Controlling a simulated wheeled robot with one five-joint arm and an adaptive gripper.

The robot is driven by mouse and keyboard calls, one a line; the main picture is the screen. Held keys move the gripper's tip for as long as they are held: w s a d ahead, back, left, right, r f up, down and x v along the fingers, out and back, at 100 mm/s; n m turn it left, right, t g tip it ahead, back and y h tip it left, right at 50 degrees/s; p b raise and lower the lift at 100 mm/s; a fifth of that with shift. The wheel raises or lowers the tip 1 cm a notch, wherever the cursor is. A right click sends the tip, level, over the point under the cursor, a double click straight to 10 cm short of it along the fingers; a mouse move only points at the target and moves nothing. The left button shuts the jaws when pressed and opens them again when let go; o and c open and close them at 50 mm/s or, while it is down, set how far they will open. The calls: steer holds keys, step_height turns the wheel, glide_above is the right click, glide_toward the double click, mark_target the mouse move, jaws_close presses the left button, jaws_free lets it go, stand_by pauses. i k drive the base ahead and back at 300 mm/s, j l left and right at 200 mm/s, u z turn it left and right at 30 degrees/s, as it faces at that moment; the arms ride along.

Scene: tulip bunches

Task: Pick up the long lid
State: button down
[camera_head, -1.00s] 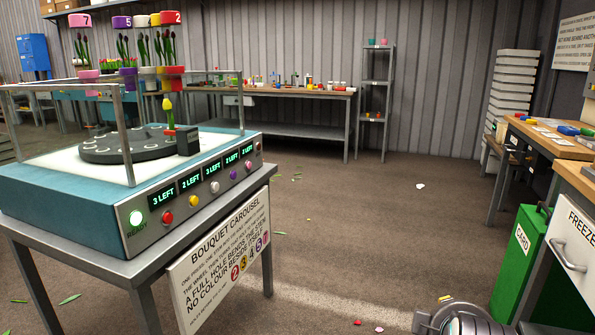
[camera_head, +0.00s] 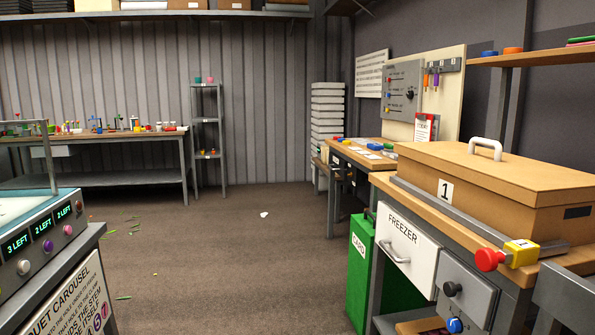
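A long tan lid (camera_head: 446,158) with a white handle (camera_head: 487,143) lies on top of a long tan box (camera_head: 475,202) on the right-hand workbench. The box front carries a label with the number 1. The lid looks closed and level, and its right end runs close to the picture's right edge. My gripper is not in view, and nothing is seen touching the lid or its handle.
A grey rail with a red knob (camera_head: 489,260) and a yellow block (camera_head: 521,253) runs along the bench front. Below are a freezer drawer (camera_head: 407,243) and a green card bin (camera_head: 372,270). The carousel table (camera_head: 75,262) stands at left; open floor lies between.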

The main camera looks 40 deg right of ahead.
mark_target(533, 183)
steer(key=z, duration=2.5)
steer(key=u, duration=0.4)
steer(key=k+l+u, duration=0.1)
steer(key=u, duration=0.35)
steer(key=k+u, duration=0.15)
steer(key=u, duration=0.25)
steer(key=k+u, duration=0.1)
steer(key=u, duration=0.75)
steer(key=k+j, duration=0.05)
steer(key=j, duration=0.05)
